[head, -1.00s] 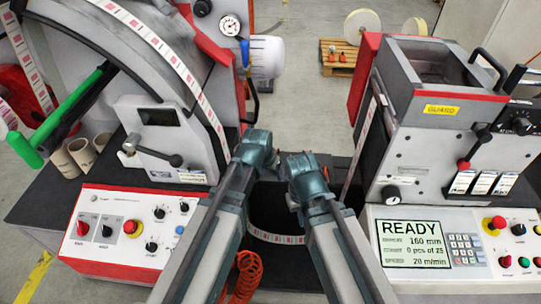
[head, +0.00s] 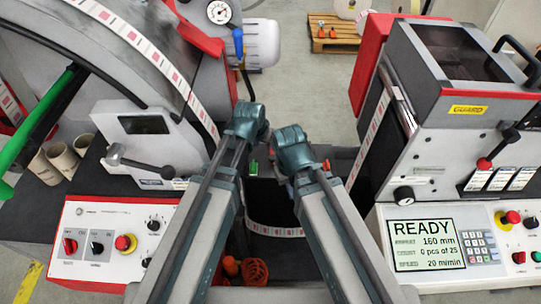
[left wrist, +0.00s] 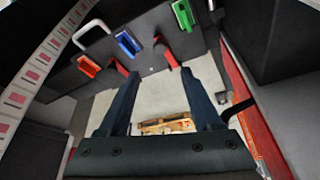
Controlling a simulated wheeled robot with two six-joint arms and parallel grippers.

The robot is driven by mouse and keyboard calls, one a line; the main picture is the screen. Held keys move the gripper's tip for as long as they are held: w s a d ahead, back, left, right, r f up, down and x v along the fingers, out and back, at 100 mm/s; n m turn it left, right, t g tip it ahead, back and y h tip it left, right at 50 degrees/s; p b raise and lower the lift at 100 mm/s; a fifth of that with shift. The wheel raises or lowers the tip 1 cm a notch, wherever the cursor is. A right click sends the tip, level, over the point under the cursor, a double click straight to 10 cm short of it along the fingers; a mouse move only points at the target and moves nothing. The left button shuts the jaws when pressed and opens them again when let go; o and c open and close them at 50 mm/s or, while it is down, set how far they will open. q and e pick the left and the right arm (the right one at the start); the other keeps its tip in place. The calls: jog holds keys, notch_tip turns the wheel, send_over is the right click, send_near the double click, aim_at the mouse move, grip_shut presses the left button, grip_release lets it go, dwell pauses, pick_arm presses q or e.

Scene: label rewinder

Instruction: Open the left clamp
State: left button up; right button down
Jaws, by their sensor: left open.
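A grey lever with a black knob (head: 140,163), perhaps the left clamp, sits on the front of the left machine's light grey block. It points right and slightly down in the head view. I cannot tell whether it is open or closed. My left arm's teal wrist shows right of that lever in the head view, apart from it, with its fingers hidden below. In the left wrist view my left gripper (left wrist: 160,76) is open and empty, its two dark fingers spread over the floor. My right arm's teal end shows beside the left one; its fingers are not visible.
Red and white control panels (head: 112,243) stand at lower left, and a READY display (head: 424,240) at lower right. A label strip (head: 276,230) hangs between the machines. The wrist view shows coloured handles, including a blue one (left wrist: 128,43) and a green one (left wrist: 183,14), near the fingers.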

aim_at(272, 157)
pick_arm(q)
jog(key=b+x, duration=1.2)
jog(key=x, duration=0.1)
jog(key=shift+f, duration=0.25)
jog(key=shift+w, duration=0.1)
jog(key=shift+r, duration=0.1)
grip_shut()
dwell(0.8)
